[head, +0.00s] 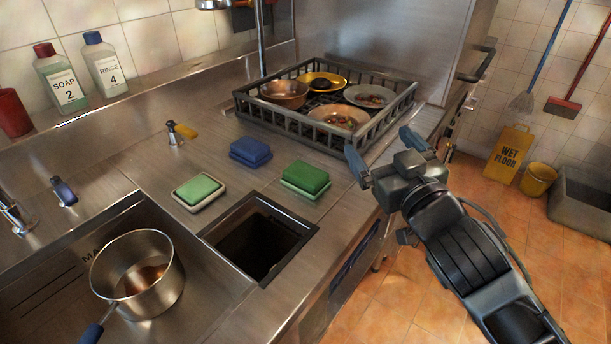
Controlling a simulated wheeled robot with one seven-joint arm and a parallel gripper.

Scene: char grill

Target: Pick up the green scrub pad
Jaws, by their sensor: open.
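A dark green block-shaped pad (306,176) with a pale layer under it sits on the steel counter, right of the square opening's far edge. A lighter green pad (198,188) lies on a pale base or dish to the left of that opening. A blue pad (250,150) lies behind and between them. I cannot tell which green one is the scrub pad. My gripper (383,152) is open and empty, above the counter's right edge. It is to the right of the dark green pad and apart from it.
A dark rack (290,130) of dishes stands behind the pads. The square opening (258,240) lies in front. A steel pot (138,276) is in the sink at left. Soap (60,80) and rinse (104,66) bottles stand on the back ledge.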

